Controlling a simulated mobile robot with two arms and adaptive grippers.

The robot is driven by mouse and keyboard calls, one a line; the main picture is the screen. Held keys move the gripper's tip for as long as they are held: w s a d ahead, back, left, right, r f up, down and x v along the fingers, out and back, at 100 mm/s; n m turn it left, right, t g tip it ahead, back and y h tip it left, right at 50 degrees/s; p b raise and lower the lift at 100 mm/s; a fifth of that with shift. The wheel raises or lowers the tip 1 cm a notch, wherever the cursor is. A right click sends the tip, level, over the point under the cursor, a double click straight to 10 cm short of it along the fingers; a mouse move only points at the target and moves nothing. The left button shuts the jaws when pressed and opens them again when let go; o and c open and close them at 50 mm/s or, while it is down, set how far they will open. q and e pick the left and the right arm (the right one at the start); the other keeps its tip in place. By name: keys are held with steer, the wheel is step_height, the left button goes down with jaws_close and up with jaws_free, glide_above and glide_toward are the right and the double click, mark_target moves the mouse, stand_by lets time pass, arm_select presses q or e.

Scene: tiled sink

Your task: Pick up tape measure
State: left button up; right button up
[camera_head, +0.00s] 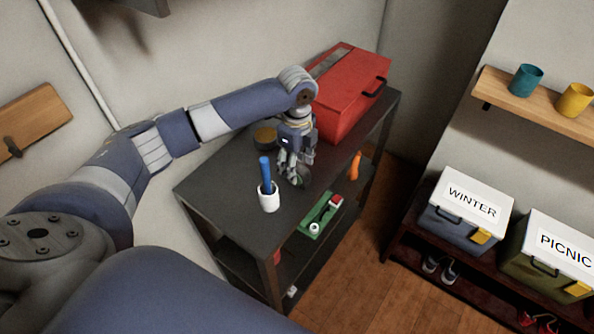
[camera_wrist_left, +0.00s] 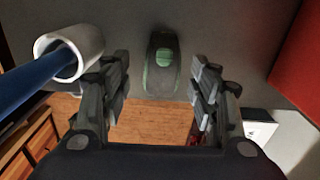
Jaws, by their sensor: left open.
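A small dark rounded object with a green oval on it, which looks like the tape measure (camera_wrist_left: 161,78), is on the dark workbench top (camera_head: 232,178). In the head view the tape measure (camera_head: 304,178) is partly hidden by my left gripper (camera_head: 292,176). The left gripper is open and points down at the bench. In the left wrist view the tape measure lies between the two spread fingers, with a gap on each side. I cannot tell how far above it the fingertips are. My right gripper is not in view.
A white cup (camera_head: 269,202) with a blue-handled tool stands close to the gripper. A red toolbox (camera_head: 350,95) is behind it. A round yellow-and-dark item (camera_head: 265,135) lies near the wall.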

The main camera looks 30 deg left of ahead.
mark_target(298, 166)
arm_select(q)
steer(key=shift+d+f+p, duration=0.1)
steer(key=shift+f+p, duration=0.2)
steer(key=shift+f, duration=1.35)
steer(key=shift+w+r, duration=0.1)
jaws_close()
